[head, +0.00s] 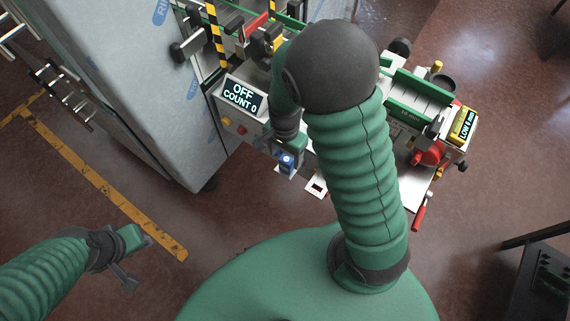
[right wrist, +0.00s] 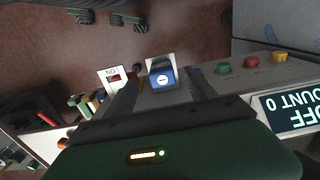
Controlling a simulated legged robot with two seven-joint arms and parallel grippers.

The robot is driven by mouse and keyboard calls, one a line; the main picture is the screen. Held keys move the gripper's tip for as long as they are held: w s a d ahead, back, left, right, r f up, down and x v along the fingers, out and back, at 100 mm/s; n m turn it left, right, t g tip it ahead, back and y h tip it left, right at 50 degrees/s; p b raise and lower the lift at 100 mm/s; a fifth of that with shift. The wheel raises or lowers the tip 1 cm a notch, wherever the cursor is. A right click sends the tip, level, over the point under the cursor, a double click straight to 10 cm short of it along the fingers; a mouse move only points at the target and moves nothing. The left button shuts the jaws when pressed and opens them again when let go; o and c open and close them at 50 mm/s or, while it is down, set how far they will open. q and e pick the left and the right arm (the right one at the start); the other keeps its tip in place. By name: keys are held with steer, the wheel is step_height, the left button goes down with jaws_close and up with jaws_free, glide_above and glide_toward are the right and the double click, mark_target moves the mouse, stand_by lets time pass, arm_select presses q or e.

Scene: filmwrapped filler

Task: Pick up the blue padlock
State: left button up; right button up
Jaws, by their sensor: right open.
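The blue padlock (right wrist: 162,79) shows in the right wrist view with a white round mark on its face, in front of a small white plate. It also shows in the head view (head: 286,160), just below my right gripper (head: 288,153) and partly covered by it. My right gripper is open. In the right wrist view its two grey fingers lie to either side of the padlock; I cannot tell whether they touch it. My left gripper (head: 131,272) hangs over the floor at the lower left, away from the padlock; its jaw opening is unclear.
A grey machine panel with an OFF COUNT 0 display (head: 241,96) stands left of the right gripper. A second white tag (right wrist: 115,79) with a red part is left of the padlock. A yellow device (head: 463,126) and red handle (head: 419,217) are at right. Open floor lies in front.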

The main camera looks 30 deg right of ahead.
mark_target(288, 159)
steer(key=f, duration=0.1)
steer(key=w+f, duration=0.1)
steer(key=f, duration=0.1)
steer(key=shift+w+d, duration=0.1)
steer(key=shift+d, duration=0.05)
steer(key=f, duration=0.2)
steer(key=s+f, duration=0.1)
steer(key=shift+d+f, duration=0.35)
steer(key=shift+d, duration=0.05)
steer(key=shift+f, duration=0.4)
steer(key=shift+w+a+f, duration=0.1)
steer(key=shift+w+a, duration=0.05)
steer(key=shift+w, duration=0.1)
jaws_close()
